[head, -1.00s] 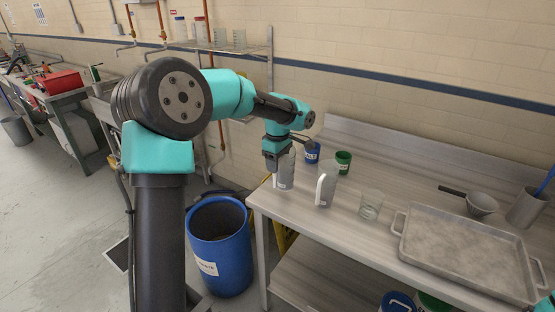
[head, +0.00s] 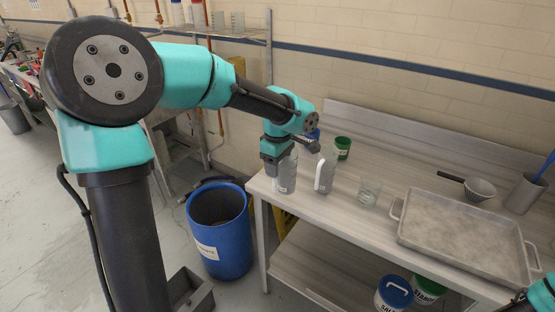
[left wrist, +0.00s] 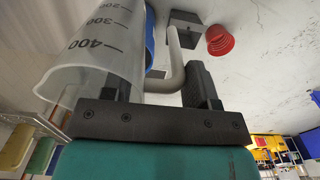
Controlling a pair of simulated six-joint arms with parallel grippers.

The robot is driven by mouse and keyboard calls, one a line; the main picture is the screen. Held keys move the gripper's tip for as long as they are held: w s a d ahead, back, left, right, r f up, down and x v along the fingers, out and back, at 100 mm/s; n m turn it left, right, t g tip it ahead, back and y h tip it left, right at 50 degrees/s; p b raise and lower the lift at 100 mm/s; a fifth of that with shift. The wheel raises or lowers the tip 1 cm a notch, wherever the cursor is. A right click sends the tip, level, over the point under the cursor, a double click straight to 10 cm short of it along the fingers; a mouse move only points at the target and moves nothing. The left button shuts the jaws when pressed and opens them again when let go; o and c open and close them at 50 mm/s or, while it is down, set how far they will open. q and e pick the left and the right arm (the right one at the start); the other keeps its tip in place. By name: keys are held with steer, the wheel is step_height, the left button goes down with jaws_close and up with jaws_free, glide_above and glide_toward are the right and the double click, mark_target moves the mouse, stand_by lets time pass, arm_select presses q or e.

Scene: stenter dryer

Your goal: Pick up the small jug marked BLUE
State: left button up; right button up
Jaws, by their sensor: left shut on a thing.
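Two small clear jugs with white handles stand near the left end of the steel table: a left jug (head: 287,174) and a right jug (head: 326,174). Their labels are too small to read, so I cannot tell which is marked BLUE. My left gripper (head: 274,166) is at the left jug, shut on its handle. In the left wrist view, the graduated jug (left wrist: 103,45) lies beside the fingers, its pale handle (left wrist: 176,70) between them. The jug looks upright; whether it touches the table is unclear. Part of my right arm shows at the lower right; its jaws are unclear.
A green cup (head: 343,147) and a partly hidden blue cup (head: 313,134) stand behind the jugs. A blue drum (head: 221,245) stands left of the table.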

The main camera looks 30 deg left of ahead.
arm_select(q)
steer(key=shift+s+d+r, duration=0.15)
steer(key=shift+s+d, duration=0.4)
steer(key=shift+s, duration=0.35)
